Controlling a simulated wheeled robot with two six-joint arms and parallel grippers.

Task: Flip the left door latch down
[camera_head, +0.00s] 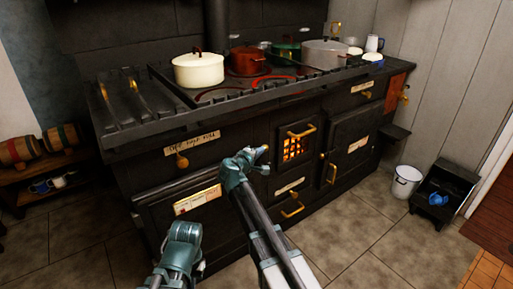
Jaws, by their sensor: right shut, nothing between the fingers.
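The black range's left door (215,222) has a paper label (197,199) across its upper part. My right gripper (259,155) is shut and empty, in front of the range between the left door and the glowing firebox door. A small brass piece (265,149) shows at its fingertips; I cannot tell whether it is the left door latch or whether they touch. My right wrist and forearm cover the door's right edge. My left gripper (181,240) is low in front of the left door, with its fingers not clear.
A brass knob (182,161) sits above the left door. The firebox door (297,146) has a brass handle. The right door (349,150) is shut. Pots, including a cream pot (198,70), stand on top. A white bucket (406,182) stands right; tiled floor in front is clear.

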